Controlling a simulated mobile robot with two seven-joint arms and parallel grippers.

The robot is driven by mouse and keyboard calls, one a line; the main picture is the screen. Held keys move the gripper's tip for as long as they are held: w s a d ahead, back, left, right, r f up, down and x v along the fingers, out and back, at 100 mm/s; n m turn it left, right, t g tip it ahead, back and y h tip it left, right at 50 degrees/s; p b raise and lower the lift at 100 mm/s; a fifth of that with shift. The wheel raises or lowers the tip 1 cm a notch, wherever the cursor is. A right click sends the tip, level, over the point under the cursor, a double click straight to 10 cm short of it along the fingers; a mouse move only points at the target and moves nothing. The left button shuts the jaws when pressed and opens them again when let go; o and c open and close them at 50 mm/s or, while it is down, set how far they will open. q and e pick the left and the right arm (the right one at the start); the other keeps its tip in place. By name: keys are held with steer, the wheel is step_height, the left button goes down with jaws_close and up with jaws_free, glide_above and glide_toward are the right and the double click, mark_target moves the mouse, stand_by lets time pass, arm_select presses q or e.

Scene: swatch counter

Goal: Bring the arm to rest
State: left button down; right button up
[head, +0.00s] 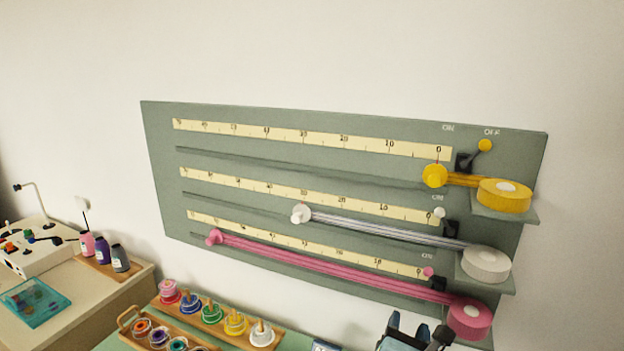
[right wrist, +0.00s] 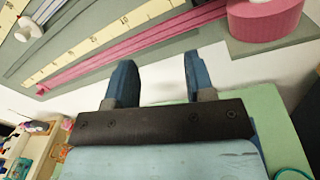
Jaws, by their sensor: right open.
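My right gripper (head: 409,328) shows at the bottom edge of the head view, below the green-grey wall board (head: 330,167). In the right wrist view its two blue fingers (right wrist: 158,75) stand apart with nothing between them. The pink roll (head: 470,317) is up and to the right of it in the head view; the pink roll also shows in the right wrist view (right wrist: 268,18). The gripper appears clear of the board. My left gripper is in neither view.
Yellow (head: 504,193) and white (head: 486,264) rolls sit on ledges at the board's right. Pink strands (head: 320,262) and white strands (head: 385,228) stretch along the board. A wooden rack (head: 192,325) of spools and a teal tray (head: 36,302) stand lower left.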

steer(key=s+f+m+g+y, duration=0.1)
steer(key=s+f+m+y, duration=0.1)
steer(key=s+f+m, duration=0.2)
steer(key=s+f+m+g+y, duration=0.2)
steer(key=s+f+m, duration=0.2)
steer(key=f, duration=0.5)
steer(key=s+a+f+m+g+y, duration=0.1)
steer(key=s+f+m+y, duration=0.1)
steer(key=s+f+m, duration=0.2)
step_height(320, 180, down, 2)
steer(key=shift+f+g+y, duration=0.25)
steer(key=shift+g+y, duration=0.05)
steer(key=s+f+m, duration=0.1)
steer(key=s+m, duration=0.1)
steer(key=s+f+m+y, duration=0.1)
steer(key=s+f+m, duration=0.1)
steer(key=s+f+m+g, duration=0.1)
steer(key=s+m, duration=0.1)
steer(key=shift+s+d+f+m+y, duration=0.2)
steer(key=shift+s+f+m+y, duration=0.1)
steer(key=shift+f+m, duration=0.1)
steer(key=s+m, duration=0.1)
steer(key=m, duration=0.1)
steer(key=s+f+m, duration=0.1)
steer(key=s+m, duration=0.1)
steer(key=s+d+f+m+y, duration=0.1)
steer(key=s+m, duration=0.1)
steer(key=shift+s+f+m, duration=0.2)
steer(key=shift+s+m, duration=0.05)
steer(key=shift+m, duration=0.05)
